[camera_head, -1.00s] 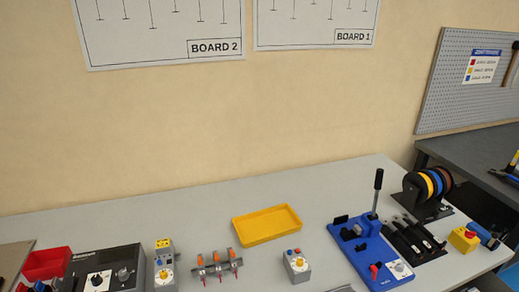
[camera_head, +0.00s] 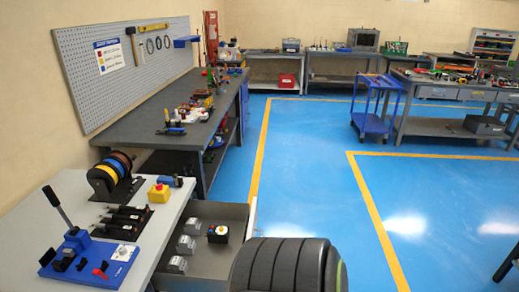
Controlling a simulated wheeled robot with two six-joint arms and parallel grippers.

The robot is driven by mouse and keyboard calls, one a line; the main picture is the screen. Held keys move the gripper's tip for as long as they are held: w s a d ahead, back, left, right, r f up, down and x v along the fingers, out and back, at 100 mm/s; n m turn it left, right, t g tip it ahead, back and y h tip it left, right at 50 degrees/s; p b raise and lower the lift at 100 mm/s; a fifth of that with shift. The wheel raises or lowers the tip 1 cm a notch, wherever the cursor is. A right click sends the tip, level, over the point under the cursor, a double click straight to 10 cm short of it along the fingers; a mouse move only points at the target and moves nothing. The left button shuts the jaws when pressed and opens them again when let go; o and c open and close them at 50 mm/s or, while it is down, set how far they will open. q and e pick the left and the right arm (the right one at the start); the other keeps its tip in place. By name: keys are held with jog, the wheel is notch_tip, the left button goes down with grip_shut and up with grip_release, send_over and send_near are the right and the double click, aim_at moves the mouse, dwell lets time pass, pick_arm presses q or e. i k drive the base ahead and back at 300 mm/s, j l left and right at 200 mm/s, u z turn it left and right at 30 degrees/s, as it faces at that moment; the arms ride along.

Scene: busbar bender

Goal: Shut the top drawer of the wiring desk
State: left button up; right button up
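A grey drawer (camera_head: 237,213) stands pulled out from the near light-grey bench (camera_head: 70,188), at the lower middle of the view. Several small grey boxes and a black box with a yellow-orange top (camera_head: 218,233) lie in it. No label shows which bench is the wiring desk. Another desk with a row of drawers (camera_head: 438,92) stands at the far right; its drawers look shut.
The near bench holds a blue lever tool (camera_head: 88,260), wire spools (camera_head: 115,178) and a yellow box with a red button (camera_head: 159,193). A dark workbench (camera_head: 165,125) stands behind. A blue cart (camera_head: 374,121) stands farther off. The blue floor (camera_head: 310,180) between is mostly clear.

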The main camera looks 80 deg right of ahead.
aim_at(210, 265)
jog(key=k+z, duration=0.15)
jog(key=z, duration=2.1)
